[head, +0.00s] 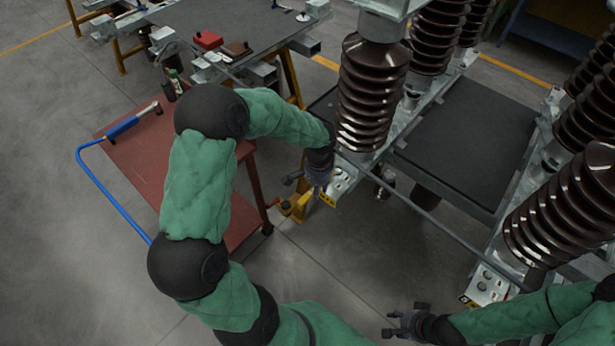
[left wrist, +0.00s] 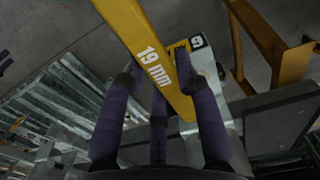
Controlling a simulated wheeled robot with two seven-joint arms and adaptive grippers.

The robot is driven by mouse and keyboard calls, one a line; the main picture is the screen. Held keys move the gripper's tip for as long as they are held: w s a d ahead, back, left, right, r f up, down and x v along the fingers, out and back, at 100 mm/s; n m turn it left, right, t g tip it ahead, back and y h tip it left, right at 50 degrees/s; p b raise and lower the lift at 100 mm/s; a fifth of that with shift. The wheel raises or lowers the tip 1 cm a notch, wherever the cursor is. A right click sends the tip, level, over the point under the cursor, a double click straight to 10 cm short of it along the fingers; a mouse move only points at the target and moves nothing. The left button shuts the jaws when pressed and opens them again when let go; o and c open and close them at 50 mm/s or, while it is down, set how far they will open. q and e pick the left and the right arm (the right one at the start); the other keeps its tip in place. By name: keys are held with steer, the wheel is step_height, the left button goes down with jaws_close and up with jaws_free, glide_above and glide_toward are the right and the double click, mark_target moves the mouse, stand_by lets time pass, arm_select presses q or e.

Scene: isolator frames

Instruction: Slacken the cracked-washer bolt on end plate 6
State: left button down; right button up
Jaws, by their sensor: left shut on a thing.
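My left gripper (head: 316,180) is shut on a yellow bar marked "19 mm" (left wrist: 150,58), which runs between its dark fingers in the left wrist view. In the head view this gripper is beside the near end plate (head: 343,182) below a brown insulator. A yellow tag with a dark number square (left wrist: 197,42) shows just behind the bar; its digit reads as 9 or an upside-down 6. I cannot make out the cracked washer, or whether the bar touches any bolt. My right gripper (head: 405,325) is open and empty at the bottom, left of another end plate (head: 490,283).
A red cart (head: 150,150) with a blue rail and a blue-handled tool (head: 130,122) stands at left. A grey worktable (head: 240,20) behind holds a red box (head: 208,40). Brown ribbed insulators (head: 372,90) rise above the frames. The floor between the arms is clear.

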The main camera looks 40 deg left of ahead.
arm_select(q)
steer(key=shift+s+a+r, duration=0.35)
steer(key=shift+a+r, duration=0.05)
steer(key=shift+a, duration=0.3)
steer(key=shift+s+a+f+b, duration=0.1)
steer(key=shift+a+f+b, duration=0.1)
steer(key=shift+f+b, duration=0.65)
steer(key=shift+a+f+b, duration=0.15)
steer(key=shift+f+b, duration=0.3)
steer(key=shift+f, duration=0.65)
steer(key=shift+f+b, duration=0.85)
steer(key=shift+f, duration=0.3)
steer(key=shift+d, duration=0.1)
